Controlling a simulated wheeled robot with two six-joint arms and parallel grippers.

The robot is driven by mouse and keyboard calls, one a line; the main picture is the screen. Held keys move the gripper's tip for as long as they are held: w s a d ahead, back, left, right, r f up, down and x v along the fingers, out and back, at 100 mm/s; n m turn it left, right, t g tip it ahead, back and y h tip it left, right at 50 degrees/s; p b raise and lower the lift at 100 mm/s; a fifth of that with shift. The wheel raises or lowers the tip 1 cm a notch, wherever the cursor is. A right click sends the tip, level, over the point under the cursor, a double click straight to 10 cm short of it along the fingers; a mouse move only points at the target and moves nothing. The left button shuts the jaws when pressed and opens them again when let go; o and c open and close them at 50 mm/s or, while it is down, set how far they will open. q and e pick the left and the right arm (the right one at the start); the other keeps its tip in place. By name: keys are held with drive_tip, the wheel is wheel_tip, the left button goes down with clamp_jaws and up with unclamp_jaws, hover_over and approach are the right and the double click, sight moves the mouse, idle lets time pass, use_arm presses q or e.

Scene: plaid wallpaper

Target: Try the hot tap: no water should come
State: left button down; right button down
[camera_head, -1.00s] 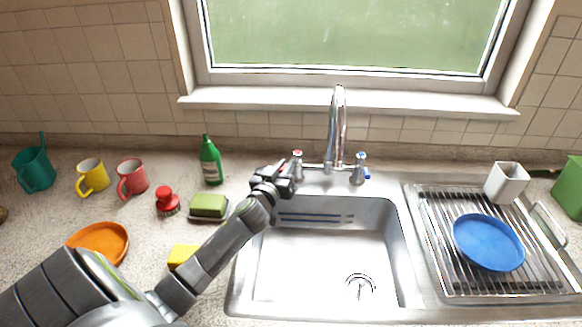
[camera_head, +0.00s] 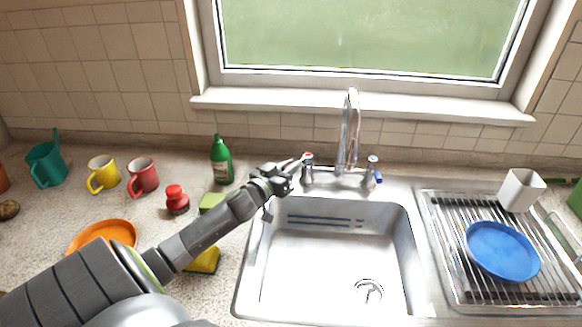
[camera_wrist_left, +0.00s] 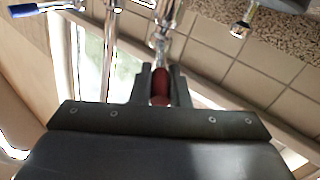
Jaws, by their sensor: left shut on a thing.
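The chrome hot tap (camera_head: 308,172) with a red mark on top stands left of the spout (camera_head: 350,130), behind the sink. My left gripper (camera_head: 296,165) reaches it from the left. In the left wrist view, the gripper (camera_wrist_left: 160,90) is shut on the hot tap's red lever (camera_wrist_left: 161,76), which sits between the fingers. The cold tap (camera_head: 372,170) with its blue lever stands right of the spout; the blue lever (camera_wrist_left: 30,9) also shows in the left wrist view. No water is visible below the spout. My right gripper is in neither view.
The sink basin (camera_head: 335,265) is empty. A drying rack (camera_head: 455,290) on the right holds a blue plate (camera_head: 502,251) and a white cup (camera_head: 521,190). A green bottle (camera_head: 221,160), red object (camera_head: 177,200) and mugs stand left; a yellow sponge (camera_head: 205,261) lies beside my arm.

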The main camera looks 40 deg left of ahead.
use_arm(q)
drive_tip(key=c, duration=1.4)
unclamp_jaws()
drive_tip(key=shift+s+f+b, duration=0.15)
drive_tip(key=shift+s+b, duration=0.2)
drive_tip(key=shift+b, duration=0.05)
drive_tip(key=s+b, duration=0.1)
drive_tip(key=s, duration=0.2)
drive_tip(key=s+b, duration=0.2)
drive_tip(key=s, duration=0.2)
drive_tip(key=s+b, duration=0.2)
drive_tip(key=s, duration=0.2)
drive_tip(key=shift+s+d+r, duration=0.1)
drive_tip(key=shift+d+r, duration=0.1)
drive_tip(key=shift+d, duration=0.1)
